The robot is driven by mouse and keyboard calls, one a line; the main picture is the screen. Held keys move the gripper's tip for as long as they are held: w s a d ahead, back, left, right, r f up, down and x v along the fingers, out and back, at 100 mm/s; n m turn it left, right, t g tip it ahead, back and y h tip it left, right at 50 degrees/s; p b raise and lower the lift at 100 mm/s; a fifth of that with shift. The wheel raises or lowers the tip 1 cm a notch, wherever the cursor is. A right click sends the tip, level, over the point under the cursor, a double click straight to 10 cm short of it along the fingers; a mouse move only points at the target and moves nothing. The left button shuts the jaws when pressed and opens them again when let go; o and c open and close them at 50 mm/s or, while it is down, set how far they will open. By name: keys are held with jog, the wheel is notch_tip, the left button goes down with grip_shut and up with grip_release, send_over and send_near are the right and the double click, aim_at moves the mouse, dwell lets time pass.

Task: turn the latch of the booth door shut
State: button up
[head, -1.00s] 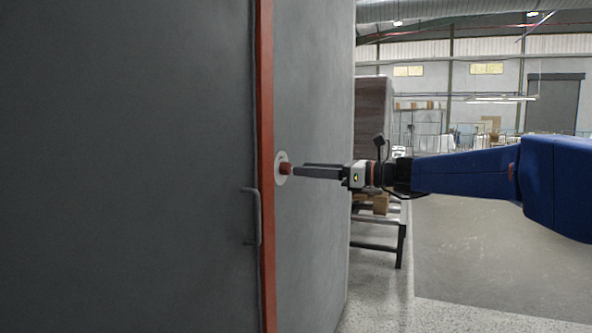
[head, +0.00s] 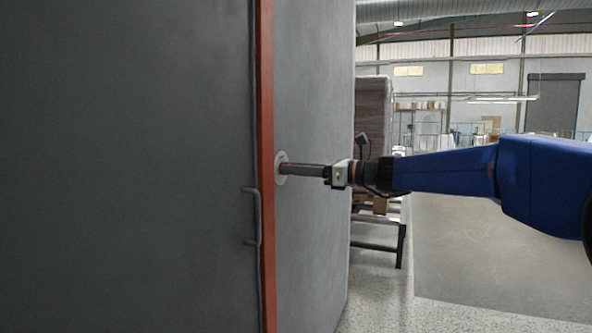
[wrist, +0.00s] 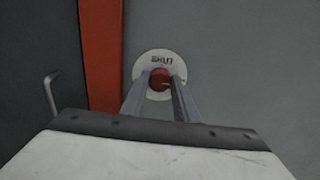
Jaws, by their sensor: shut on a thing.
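The booth door (head: 130,170) is a grey panel at the left of the head view, and it looks closed against an orange-red frame strip (head: 267,110). The latch is a small red knob (wrist: 160,78) on a round white plate (wrist: 151,60) on the grey wall right of the strip. Dark lettering shows at the plate's top, hard to read. My gripper (head: 284,169) reaches in from the right, its fingers (wrist: 160,92) on either side of the knob and shut on it. The fingers hide most of the knob in the head view.
A bent grey door handle (head: 254,215) sticks out left of the strip, and shows at the left of the wrist view (wrist: 51,95). A rack with a wrapped stack (head: 373,115) stands behind my arm. The floor (head: 480,260) at the right is clear.

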jog(key=shift+n, duration=0.3)
jog(key=shift+s+f+n, duration=0.1)
jog(key=shift+f+n, duration=0.05)
jog(key=shift+n, duration=8.45)
jog(key=o, duration=1.1)
jog(key=shift+c, duration=0.2)
